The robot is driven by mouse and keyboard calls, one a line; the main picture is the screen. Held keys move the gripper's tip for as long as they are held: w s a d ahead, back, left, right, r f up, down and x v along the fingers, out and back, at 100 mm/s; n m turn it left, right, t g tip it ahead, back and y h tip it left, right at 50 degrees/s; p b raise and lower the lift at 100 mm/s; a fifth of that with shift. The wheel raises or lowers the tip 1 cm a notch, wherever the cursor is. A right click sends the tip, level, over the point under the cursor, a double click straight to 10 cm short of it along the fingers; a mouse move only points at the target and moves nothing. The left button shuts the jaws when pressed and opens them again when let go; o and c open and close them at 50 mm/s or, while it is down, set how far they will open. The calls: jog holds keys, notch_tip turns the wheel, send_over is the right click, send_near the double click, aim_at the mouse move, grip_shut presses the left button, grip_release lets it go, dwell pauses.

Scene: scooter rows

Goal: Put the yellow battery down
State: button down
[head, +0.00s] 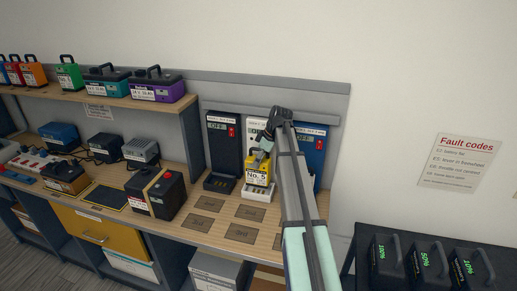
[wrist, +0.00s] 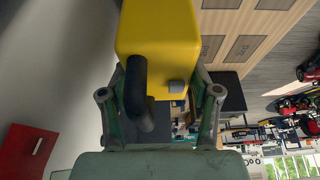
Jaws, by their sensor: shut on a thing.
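The yellow battery (head: 257,170), labelled No. 5, is upright at the white charger (head: 257,192), the middle one of three. Its lower end is at the white base tray; I cannot tell whether it rests there or hangs just above. My gripper (head: 265,146) is at the top of the battery, shut on its handle. In the wrist view the yellow battery (wrist: 158,32) fills the top middle, with its black handle between the fingers of my gripper (wrist: 160,95). My arm hides part of the blue charger (head: 313,150) to the right.
A black charger (head: 222,145) with an empty base stands left. Marked squares (head: 208,203) lie bare on the bench in front. Several batteries line the shelf (head: 150,110). Black batteries (head: 428,262) stand on a dark table at right.

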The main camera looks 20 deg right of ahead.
aim_at(259, 168)
jog(key=shift+f+p, duration=0.5)
jog(key=shift+f, duration=2)
jog(key=shift+c, duration=1.2)
grip_release()
jog(key=shift+s+d+r+b, duration=0.2)
jog(key=shift+r+b, duration=0.1)
jog(key=shift+r, duration=0.35)
jog(key=v, duration=0.1)
jog(key=b+v, duration=0.1)
jog(key=v, duration=0.2)
jog(key=shift+s+d+f, duration=0.2)
jog(key=shift+s+d, duration=0.05)
jog(key=s+d+b, duration=0.1)
jog(key=s+d, duration=0.2)
jog(key=d, duration=0.1)
jog(key=s+d+b, duration=0.1)
jog(key=s+d, duration=0.3)
jog(key=shift+s+d+b, duration=0.2)
jog(key=shift+b, duration=0.15)
